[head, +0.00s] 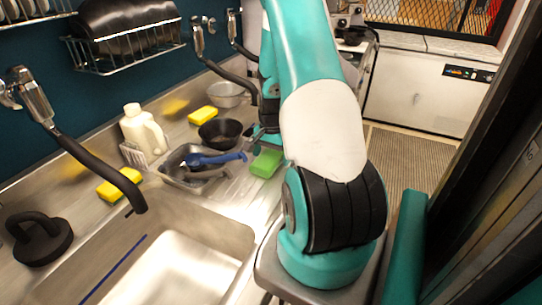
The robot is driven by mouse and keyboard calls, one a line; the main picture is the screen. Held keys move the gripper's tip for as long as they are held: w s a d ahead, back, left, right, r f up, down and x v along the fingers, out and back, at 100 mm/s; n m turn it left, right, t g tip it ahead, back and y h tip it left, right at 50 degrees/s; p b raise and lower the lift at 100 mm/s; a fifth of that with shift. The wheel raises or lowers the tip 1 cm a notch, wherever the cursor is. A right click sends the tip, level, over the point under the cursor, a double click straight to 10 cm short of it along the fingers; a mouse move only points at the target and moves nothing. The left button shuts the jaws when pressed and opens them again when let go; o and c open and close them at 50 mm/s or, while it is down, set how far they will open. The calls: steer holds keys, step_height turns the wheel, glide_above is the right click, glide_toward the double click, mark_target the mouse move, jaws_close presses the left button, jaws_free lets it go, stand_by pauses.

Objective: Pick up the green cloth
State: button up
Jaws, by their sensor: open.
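The green cloth (266,163) lies on the metal drainboard, left of my arm. It looks like a small, thick green block, bright on top. My gripper (263,140) shows partly behind my upper arm, just beyond and above the cloth. It is open and appears empty. Part of it is hidden by my arm, and I cannot tell whether it touches the cloth.
A metal tray (171,172) with a blue-handled brush (214,158) lies left of the cloth. A black bowl (220,132), a yellow sponge (203,115) and a white jug (140,130) stand behind. The sink (180,270) is in front. Black faucets overhang the counter.

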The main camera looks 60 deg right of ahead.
mark_target(271, 153)
steer(key=c, duration=0.9)
steer(key=shift+c, duration=0.2)
step_height(271, 153, up, 18)
steer(key=b, duration=0.2)
